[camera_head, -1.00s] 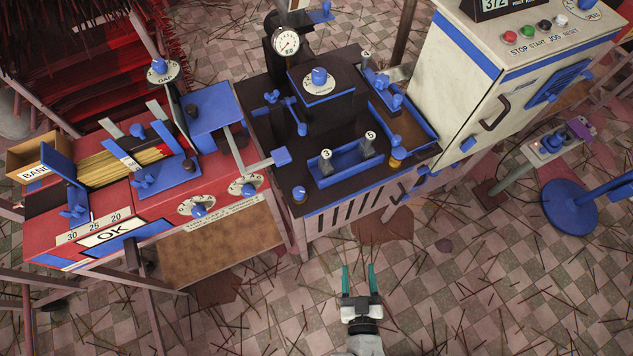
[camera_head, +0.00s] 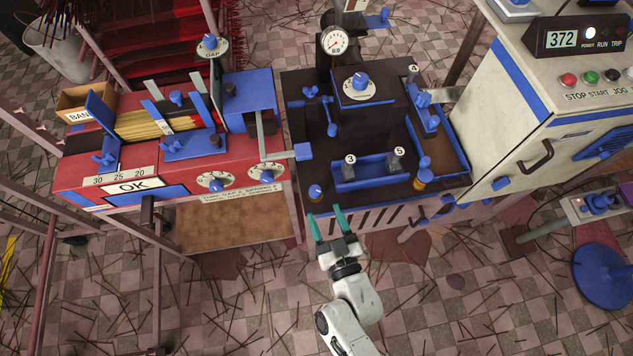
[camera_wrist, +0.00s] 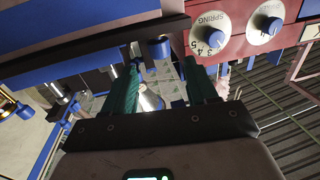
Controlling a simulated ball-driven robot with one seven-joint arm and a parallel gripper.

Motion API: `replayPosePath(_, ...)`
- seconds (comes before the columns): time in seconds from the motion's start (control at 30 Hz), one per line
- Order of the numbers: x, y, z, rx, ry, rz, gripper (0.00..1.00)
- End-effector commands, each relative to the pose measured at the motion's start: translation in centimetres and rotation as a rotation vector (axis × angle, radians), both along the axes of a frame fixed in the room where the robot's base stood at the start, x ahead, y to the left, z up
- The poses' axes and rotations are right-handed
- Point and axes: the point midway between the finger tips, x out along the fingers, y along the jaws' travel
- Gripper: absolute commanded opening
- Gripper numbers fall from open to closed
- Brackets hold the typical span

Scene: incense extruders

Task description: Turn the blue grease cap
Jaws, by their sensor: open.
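A small blue cap (camera_head: 316,192), the likely grease cap, stands at the front left corner of the dark machine (camera_head: 300,160). The wrist view shows a blue cylindrical cap (camera_wrist: 159,48) ahead, between the lines of my two fingers. My gripper (camera_head: 326,212) has green fingers spread apart, with nothing held. Its tips are just in front of the machine's edge, close to the cap and apart from it in the head view. The fingers (camera_wrist: 160,72) also show in the wrist view. Another blue knob on an amber base (camera_head: 422,178) stands at the front right.
A blue tray (camera_head: 367,184) holds posts marked 3 and 5, right of the cap. The red machine (camera_head: 110,180) with its SPRING dial (camera_head: 266,174) and a blue-ended lever (camera_head: 303,151) is to the left. The control cabinet (camera_head: 560,140) stands right. Floor in front holds scattered sticks.

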Motion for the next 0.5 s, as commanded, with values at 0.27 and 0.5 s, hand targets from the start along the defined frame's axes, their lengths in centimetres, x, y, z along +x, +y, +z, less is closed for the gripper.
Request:
replayPosePath(0.27, 4.5, 2.1, 0.2, -0.001, -0.003, 0.000, 0.57)
replayPosePath(0.5, 7.6, 3.5, 0.0, 0.000, -0.002, -0.001, 0.57)
